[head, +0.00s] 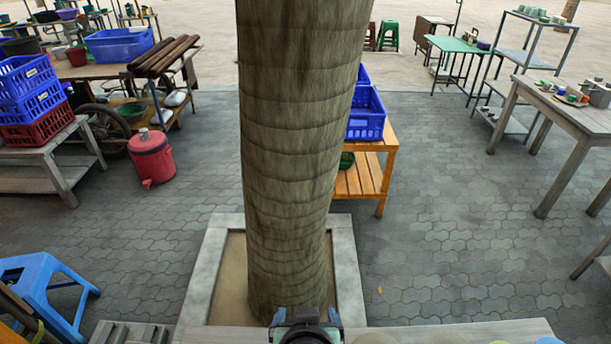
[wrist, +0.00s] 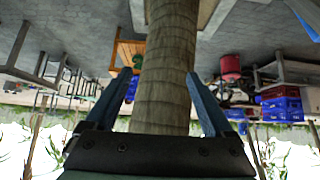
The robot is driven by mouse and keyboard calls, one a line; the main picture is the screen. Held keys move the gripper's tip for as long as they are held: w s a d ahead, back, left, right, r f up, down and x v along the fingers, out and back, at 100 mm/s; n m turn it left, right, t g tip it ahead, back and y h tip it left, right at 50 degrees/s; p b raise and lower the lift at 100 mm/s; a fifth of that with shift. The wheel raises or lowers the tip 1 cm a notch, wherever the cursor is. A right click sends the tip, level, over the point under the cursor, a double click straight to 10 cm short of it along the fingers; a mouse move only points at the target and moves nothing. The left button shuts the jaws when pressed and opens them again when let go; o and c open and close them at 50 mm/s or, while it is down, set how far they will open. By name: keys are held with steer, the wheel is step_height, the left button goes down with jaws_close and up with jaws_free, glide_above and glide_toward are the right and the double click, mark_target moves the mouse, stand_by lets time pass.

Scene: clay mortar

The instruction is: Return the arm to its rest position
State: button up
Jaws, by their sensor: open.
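My gripper (head: 306,322) shows at the bottom middle of the head view, in front of the foot of the tree trunk. In the wrist view my gripper (wrist: 160,84) has its two blue fingers spread apart with nothing between them but the trunk in the background. The wrist picture is upside down, with the paving at the top. The rest of my arm is mostly out of view. No clay mortar can be made out.
A thick trunk (head: 298,150) rises straight ahead from a square stone-edged planter (head: 350,285). A blue stool (head: 40,285) stands at left, a red drum (head: 151,158) beyond it. A grey table (head: 560,115) stands at right.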

steer(key=w+r+t, duration=0.4)
steer(key=r+t, duration=0.1)
steer(key=r, duration=0.8)
steer(key=w+r+t, duration=0.3)
steer(key=r+t, duration=0.1)
steer(key=r, duration=0.9)
steer(key=s+r+t, duration=0.5)
steer(key=r, duration=0.8)
steer(key=s+r+t, duration=0.4)
steer(key=s+r, duration=0.2)
steer(key=r, duration=0.7)
steer(key=shift+s+r+t, duration=0.15)
steer(key=shift+r+t, duration=0.15)
steer(key=shift+t, duration=0.1)
